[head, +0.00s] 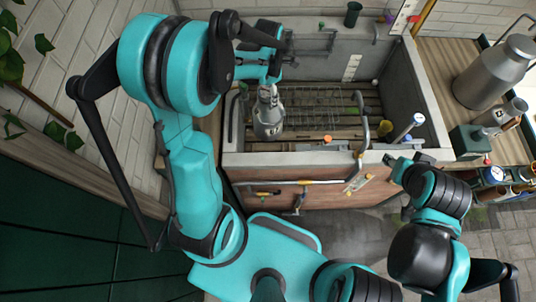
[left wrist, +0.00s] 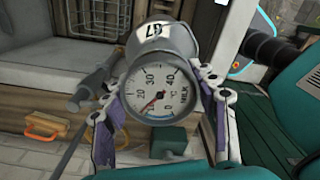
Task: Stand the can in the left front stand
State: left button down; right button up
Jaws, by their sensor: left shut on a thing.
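The grey metal can (head: 268,122) is in my left gripper (head: 268,93), at the left front of the stone trough in the head view. It looks roughly upright, and my arm hides part of its top. In the left wrist view the can (left wrist: 160,45) fills the middle, marked with dark figures, with a round milk temperature dial facing the camera. The fingers lie on both sides of it. The left front stand is not clearly visible, and I cannot tell whether the can touches anything below. My right gripper (head: 404,160) is outside the trough's right front corner; its fingers are too small to read.
The trough (head: 290,160) has a slatted floor with wire racks (head: 318,120). A curved metal pipe (head: 361,120) rises at its front edge. A large churn (head: 494,72) stands on the right counter.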

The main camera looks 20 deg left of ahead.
pick_arm(q)
notch_tip(320, 180, down, 12)
jog(key=b, duration=1.1)
jog(key=shift+f, duration=0.2)
notch_tip(320, 180, down, 10)
jog(key=b, duration=0.3)
jog(key=shift+b, duration=0.4)
jog(key=shift+s, duration=0.1)
